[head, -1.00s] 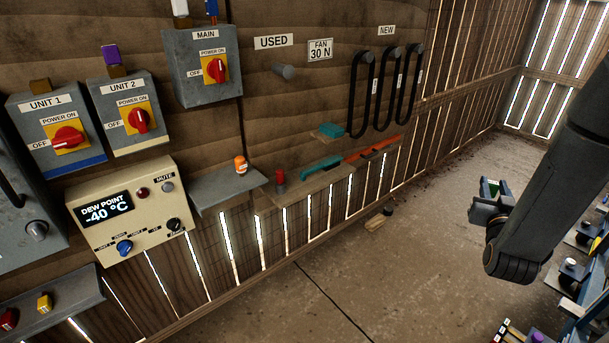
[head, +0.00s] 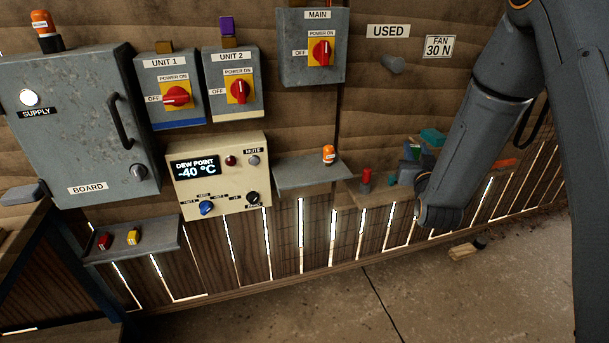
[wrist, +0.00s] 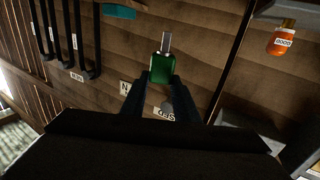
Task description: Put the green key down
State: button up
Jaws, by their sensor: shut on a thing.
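The green key (wrist: 162,68) is held between the two fingers of my gripper (wrist: 161,82) in the wrist view. Its pale metal end sticks out past the fingertips, and the wall lies behind it. In the head view my gripper (head: 408,165) is in front of the wall, right of the small red item on the wooden ledge. The key is too small there to make out clearly. A grey metal shelf (head: 300,184) with an orange item (head: 328,154) on it is left of my gripper. A grey tray (head: 155,243) at lower left holds a red key (head: 103,240) and a yellow key (head: 132,237).
A red item (head: 366,176) stands on the wooden ledge (head: 350,192) beside the grey shelf. A teal item (head: 432,137) is close behind my gripper. The beige dew point panel (head: 219,175) and switch boxes fill the wall at left. The floor (head: 350,310) below is mostly clear.

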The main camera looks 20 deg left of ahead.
jog(key=w+a+n+y+b, duration=0.25)
jog(key=a+b, duration=0.35)
jog(key=a, duration=1.1)
notch_tip(320, 180, up, 3)
jog(key=n+g+y+b, duration=0.3)
jog(key=y+b, duration=0.2)
jog(key=b, duration=0.1)
send_over(293, 175)
jog(key=shift+m, duration=0.25)
jog(key=f, duration=0.4)
jog(key=f+p, duration=0.1)
jog(key=f, duration=0.4)
jog(key=shift+w+a+f, duration=0.15)
jog(key=shift+w+f, duration=0.05)
jog(key=shift+f, duration=0.1)
jog(key=shift+f, duration=0.1)
jog(key=o, duration=1.1)
jog(key=shift+c, duration=0.2)
jog(key=shift+s, duration=0.1)
jog(key=v, duration=1.2)
jog(key=shift+b, duration=0.45)
jog(key=shift+a, duration=0.1)
